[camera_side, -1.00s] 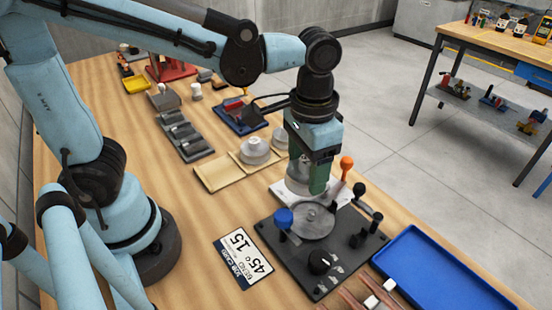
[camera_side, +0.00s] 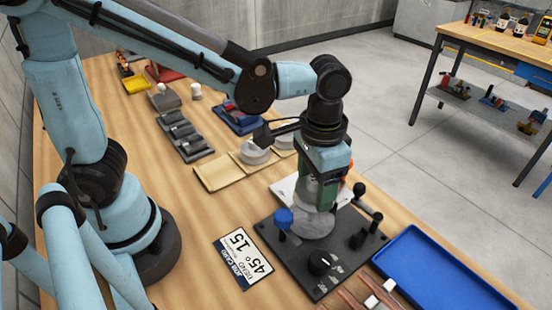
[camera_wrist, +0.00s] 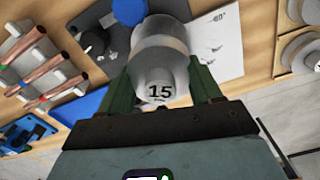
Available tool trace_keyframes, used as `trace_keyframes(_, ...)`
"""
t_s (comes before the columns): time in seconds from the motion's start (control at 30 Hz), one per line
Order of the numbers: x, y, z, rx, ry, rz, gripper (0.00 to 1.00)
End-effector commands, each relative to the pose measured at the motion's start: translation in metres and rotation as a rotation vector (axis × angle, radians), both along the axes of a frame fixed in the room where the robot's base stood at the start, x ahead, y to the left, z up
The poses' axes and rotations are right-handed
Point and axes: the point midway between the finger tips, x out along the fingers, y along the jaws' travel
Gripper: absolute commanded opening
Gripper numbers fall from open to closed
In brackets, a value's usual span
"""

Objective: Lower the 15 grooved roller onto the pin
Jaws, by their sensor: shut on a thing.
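My gripper (camera_side: 320,192) points down over the black bending fixture (camera_side: 345,265), with its green fingers closed around the hub of the grey roller (camera_side: 312,226). In the wrist view the roller (camera_wrist: 160,62) sits between my fingers (camera_wrist: 162,92), its top face marked "15". The roller is over the round part of the fixture, roughly upright. The pin is hidden beneath the roller and gripper. I cannot tell whether the roller touches the fixture or how much gap is left.
A blue knob (camera_side: 283,217) stands close to the left of the roller. Black posts (camera_side: 358,238) and a lever (camera_side: 368,206) are on the right. A blue tray (camera_side: 440,270) lies to the right. Other rollers (camera_side: 255,152) sit on a tan tray behind. Copper tubes (camera_wrist: 40,72) show in the wrist view.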

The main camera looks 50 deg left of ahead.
Motion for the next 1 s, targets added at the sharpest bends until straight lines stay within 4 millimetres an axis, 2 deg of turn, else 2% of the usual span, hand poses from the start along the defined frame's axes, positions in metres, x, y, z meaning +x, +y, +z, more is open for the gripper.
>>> trace_keyframes(0.2,0.001,0.0,-0.018,0.0,0.0,0.0,0.23)
trace_keyframes(0.4,0.0,0.0,-0.027,0.0,0.0,0.0,0.23)
trace_keyframes(1.0,0.0,0.0,-0.029,0.0,0.0,0.0,0.23)
